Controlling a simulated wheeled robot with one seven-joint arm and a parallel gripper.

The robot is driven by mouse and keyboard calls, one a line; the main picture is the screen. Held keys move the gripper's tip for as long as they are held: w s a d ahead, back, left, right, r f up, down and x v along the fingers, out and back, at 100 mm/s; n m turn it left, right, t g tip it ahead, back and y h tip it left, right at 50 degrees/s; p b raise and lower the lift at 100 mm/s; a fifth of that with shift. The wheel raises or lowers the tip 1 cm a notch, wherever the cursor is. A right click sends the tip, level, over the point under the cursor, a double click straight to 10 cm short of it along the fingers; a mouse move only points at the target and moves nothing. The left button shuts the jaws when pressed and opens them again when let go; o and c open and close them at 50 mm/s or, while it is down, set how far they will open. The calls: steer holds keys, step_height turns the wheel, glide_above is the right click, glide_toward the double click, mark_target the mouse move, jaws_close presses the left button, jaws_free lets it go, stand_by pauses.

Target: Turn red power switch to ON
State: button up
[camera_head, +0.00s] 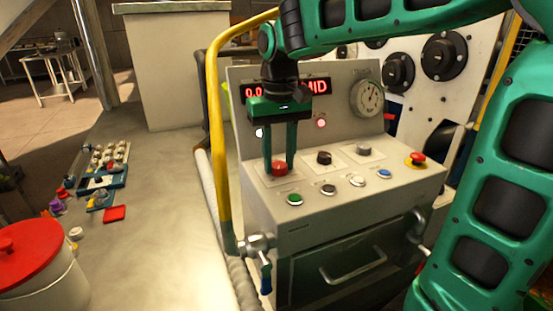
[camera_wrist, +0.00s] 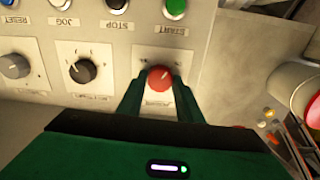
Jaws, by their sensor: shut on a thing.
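The red power switch (camera_head: 279,168) is a round red knob at the left end of the knob row on the panel's sloping top. In the wrist view the red knob (camera_wrist: 160,79) has a pale pointer line, tilted slightly right of vertical in that picture. My gripper (camera_head: 280,165) points down at the switch from above. Its two green fingers are closed on the knob's two sides, and they also show in the wrist view (camera_wrist: 160,88). The switch's position labels are too small or hidden to read.
A black knob (camera_head: 324,158) and a grey knob (camera_head: 363,149) sit to the right. Green (camera_head: 295,200), black, white and blue buttons line the front. A red emergency button (camera_head: 416,158) is at far right. A yellow rail (camera_head: 216,150) stands close on the left.

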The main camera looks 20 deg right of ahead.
mark_target(279, 164)
steer(key=shift+w+r+m, duration=0.15)
steer(key=shift+m, duration=1.75)
steer(key=o, duration=1)
steer(key=shift+o, duration=0.2)
step_height(279, 164, up, 11)
steer(key=shift+f, duration=0.2)
